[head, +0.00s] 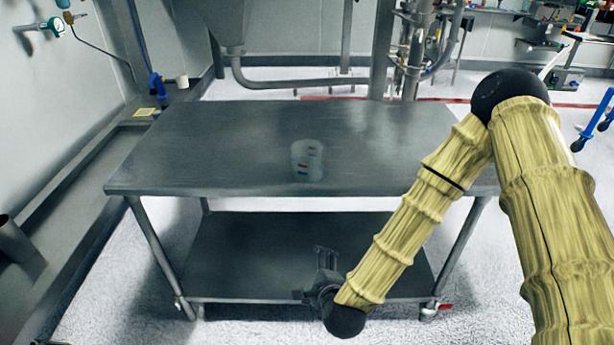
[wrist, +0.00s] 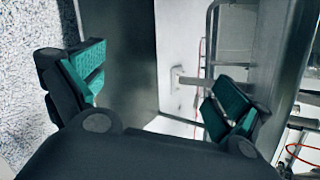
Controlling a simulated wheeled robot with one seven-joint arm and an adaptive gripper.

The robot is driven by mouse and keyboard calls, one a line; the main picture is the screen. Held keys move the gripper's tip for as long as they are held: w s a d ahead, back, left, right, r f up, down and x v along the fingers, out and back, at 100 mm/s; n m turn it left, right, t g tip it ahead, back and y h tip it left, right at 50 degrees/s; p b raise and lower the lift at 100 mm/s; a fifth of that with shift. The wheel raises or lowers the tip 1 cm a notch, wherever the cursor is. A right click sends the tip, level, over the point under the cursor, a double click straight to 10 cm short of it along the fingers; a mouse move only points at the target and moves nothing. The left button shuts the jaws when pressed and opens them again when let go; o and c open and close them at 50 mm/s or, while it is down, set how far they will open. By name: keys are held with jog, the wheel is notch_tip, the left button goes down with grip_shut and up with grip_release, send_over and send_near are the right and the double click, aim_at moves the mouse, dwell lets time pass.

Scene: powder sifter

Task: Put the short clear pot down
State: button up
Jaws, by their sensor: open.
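The short clear pot (head: 307,161) stands upright on the top of the steel table (head: 400,130), near the middle and towards the front edge. It is see-through, with small red and blue marks on its side. My gripper (head: 324,262) is lower than the tabletop, in front of the table, and apart from the pot. In the wrist view my gripper (wrist: 158,95) has its two green-padded fingers spread wide with nothing between them. The pot does not show in the wrist view.
The table's lower shelf (head: 230,250) is bare and lies behind my gripper. Most of the tabletop is clear. A steel ledge (head: 85,165) with a small white cup (head: 182,80) runs along the left wall. Pipes and a steel hopper (head: 215,20) stand behind the table.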

jog(key=w+a+r+m+t+h, duration=0.1)
jog(key=w+r+m+t, duration=0.1)
jog(key=w+r+m, duration=0.35)
jog(key=w+a+r+m+t, duration=0.1)
jog(key=w+r+m+t, duration=0.15)
jog(key=r, duration=0.55)
jog(key=m+t+h, duration=0.2)
jog(key=m, duration=0.6)
send_near(308, 159)
jog(key=w, duration=0.4)
jog(key=shift+w+f+p, duration=0.1)
jog(key=shift+f+p, duration=0.1)
jog(key=shift+p, duration=0.15)
jog(key=w+p, duration=0.1)
jog(key=w, duration=0.3)
jog(key=shift+w+r, duration=0.1)
jog(key=shift+w+a+r+p, duration=0.1)
jog(key=shift+w+p, duration=0.85)
jog(key=shift+w, duration=2.25)
jog(key=c, duration=1.4)
jog(key=shift+c, duration=0.2)
